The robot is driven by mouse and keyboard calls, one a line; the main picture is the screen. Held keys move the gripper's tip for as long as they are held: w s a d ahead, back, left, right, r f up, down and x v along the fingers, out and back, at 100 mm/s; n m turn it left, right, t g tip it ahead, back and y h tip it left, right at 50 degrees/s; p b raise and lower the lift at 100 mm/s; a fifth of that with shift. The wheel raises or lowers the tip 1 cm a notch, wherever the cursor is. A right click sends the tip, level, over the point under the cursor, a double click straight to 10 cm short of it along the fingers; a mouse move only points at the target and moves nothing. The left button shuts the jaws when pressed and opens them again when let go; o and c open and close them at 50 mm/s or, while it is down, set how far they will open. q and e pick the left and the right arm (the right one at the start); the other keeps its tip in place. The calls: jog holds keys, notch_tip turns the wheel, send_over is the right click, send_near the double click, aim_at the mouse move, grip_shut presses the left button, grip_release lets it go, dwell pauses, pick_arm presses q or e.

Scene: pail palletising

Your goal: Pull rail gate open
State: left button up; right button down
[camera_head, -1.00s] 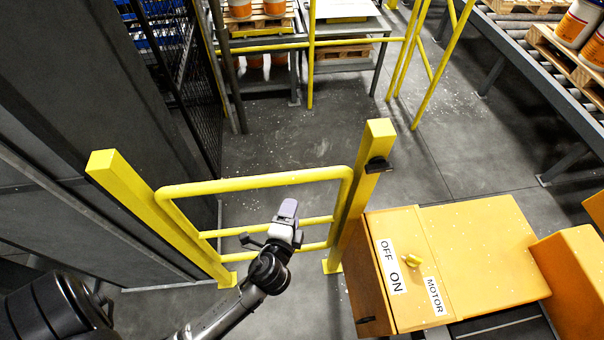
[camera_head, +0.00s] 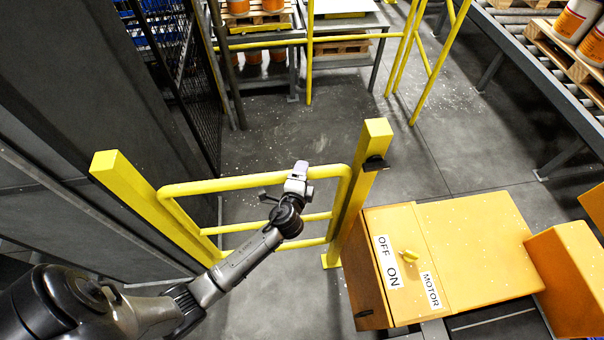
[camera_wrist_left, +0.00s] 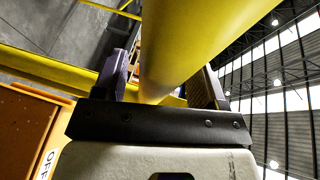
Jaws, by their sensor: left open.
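The yellow tubular rail gate (camera_head: 255,182) spans between two yellow posts and looks shut, with its right end beside the right post (camera_head: 358,195). My left gripper (camera_head: 301,167) is at the gate's top rail, near its right end. In the left wrist view, the top rail (camera_wrist_left: 195,40) runs between the two open fingers (camera_wrist_left: 165,85), one on each side. The jaws are not closed on it, and I cannot tell whether they touch it. My right gripper is not in view.
An orange motor box (camera_head: 450,255) with an OFF/ON switch stands right of the gate. A left post (camera_head: 135,190) and dark wall bound the left side. Beyond the gate is clear floor (camera_head: 280,130). A roller conveyor (camera_head: 520,65) with pails is at upper right.

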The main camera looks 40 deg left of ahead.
pick_arm(q)
jog(key=shift+a, duration=0.1)
jog(key=c, duration=1.2)
grip_shut()
